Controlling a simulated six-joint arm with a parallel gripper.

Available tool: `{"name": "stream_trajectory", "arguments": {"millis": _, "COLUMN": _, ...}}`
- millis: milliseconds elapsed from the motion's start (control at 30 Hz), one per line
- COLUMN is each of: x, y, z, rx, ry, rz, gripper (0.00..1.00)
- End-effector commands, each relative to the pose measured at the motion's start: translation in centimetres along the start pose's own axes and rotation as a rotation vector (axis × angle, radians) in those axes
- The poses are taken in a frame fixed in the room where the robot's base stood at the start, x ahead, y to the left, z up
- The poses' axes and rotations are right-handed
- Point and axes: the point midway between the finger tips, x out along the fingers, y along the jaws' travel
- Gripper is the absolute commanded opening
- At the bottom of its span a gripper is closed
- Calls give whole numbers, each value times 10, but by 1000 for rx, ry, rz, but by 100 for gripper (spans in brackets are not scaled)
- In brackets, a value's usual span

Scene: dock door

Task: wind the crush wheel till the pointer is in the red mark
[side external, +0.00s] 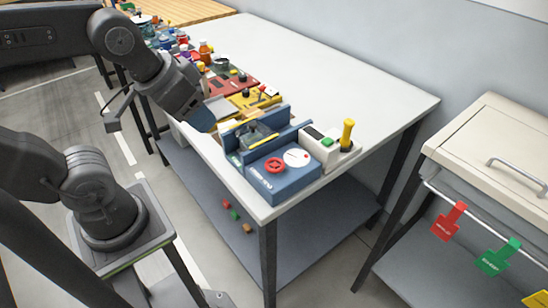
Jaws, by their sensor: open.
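A small red wheel (275,166) sits on the top of a blue machine (285,184) at the near corner of the white table. A round white dial (298,158) with a small red spot is on the same machine, to the right of the wheel. The pointer is too small to read against the mark. My gripper (203,119) is at the table's left edge, to the left of and behind the wheel, apart from it. It is open, and its fingers are hard to make out.
A white box with a green button (327,142) and a yellow-topped lever (347,132) stand right of the blue machine. Yellow (255,101) and red (232,82) stations line the table's left side. The table's right side (340,75) is bare. A cabinet (500,140) stands to the right.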

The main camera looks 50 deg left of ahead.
Motion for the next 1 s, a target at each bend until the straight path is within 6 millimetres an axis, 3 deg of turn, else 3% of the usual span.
{"name": "stream_trajectory", "arguments": {"millis": 400, "x": 0, "y": 0, "z": 0, "rx": 0, "ry": 0, "rz": 0, "gripper": 51}}
{"name": "stream_trajectory", "arguments": {"millis": 567, "x": 2, "y": 1, "z": -7, "rx": -34, "ry": -24, "rz": 2, "gripper": 66}}
{"name": "stream_trajectory", "arguments": {"millis": 667, "x": 8, "y": 3, "z": -21, "rx": -116, "ry": -80, "rz": 1, "gripper": 76}}
{"name": "stream_trajectory", "arguments": {"millis": 867, "x": 37, "y": 13, "z": -63, "rx": -380, "ry": -250, "rz": -37, "gripper": 76}}
{"name": "stream_trajectory", "arguments": {"millis": 1000, "x": 67, "y": 21, "z": -87, "rx": -559, "ry": -357, "rz": -95, "gripper": 76}}
